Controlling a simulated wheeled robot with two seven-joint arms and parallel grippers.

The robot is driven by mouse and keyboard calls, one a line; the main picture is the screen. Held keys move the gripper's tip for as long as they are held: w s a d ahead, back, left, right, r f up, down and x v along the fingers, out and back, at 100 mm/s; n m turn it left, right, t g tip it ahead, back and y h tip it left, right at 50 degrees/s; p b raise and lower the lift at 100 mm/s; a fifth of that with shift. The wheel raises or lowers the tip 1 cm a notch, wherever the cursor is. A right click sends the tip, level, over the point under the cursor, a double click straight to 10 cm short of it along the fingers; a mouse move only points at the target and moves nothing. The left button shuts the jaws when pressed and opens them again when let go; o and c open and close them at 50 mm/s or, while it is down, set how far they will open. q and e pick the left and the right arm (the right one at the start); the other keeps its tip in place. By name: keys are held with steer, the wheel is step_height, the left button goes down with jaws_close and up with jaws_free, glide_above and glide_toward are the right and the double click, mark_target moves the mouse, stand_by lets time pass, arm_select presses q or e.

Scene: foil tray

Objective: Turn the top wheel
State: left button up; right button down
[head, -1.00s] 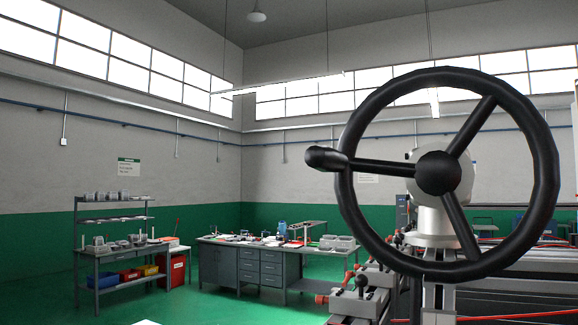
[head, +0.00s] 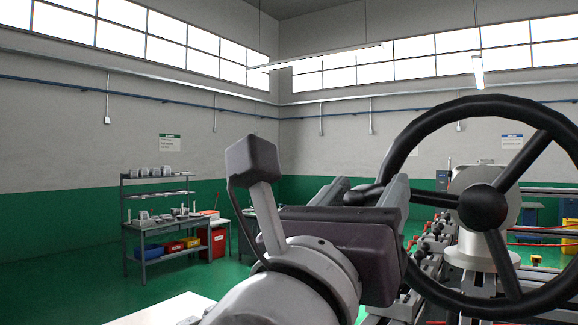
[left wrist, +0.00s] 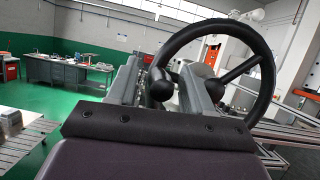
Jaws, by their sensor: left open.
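The black three-spoke wheel (head: 483,208) stands upright at the right of the head view, on a light grey hub housing. Its handle knob (head: 360,197) sticks out at the left side of the rim. My left gripper (head: 369,184) is open, with its two grey fingers on either side of the knob. In the left wrist view the wheel (left wrist: 228,76) fills the upper right, and the knob (left wrist: 159,86) shows between the open fingers (left wrist: 160,72). I cannot tell whether a finger touches it. My right gripper is in neither view.
A long machine bed with red-marked fittings (head: 428,245) lies behind and below the wheel. A grey workbench with coloured bins (head: 172,248) stands far off at the left. Green floor lies open between. A pale table edge (head: 160,310) shows at the bottom left.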

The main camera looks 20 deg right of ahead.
arm_select(q)
steer(key=shift+x, duration=0.9)
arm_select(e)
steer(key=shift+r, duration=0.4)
arm_select(q)
jaws_close()
steer(key=shift+f, duration=0.1)
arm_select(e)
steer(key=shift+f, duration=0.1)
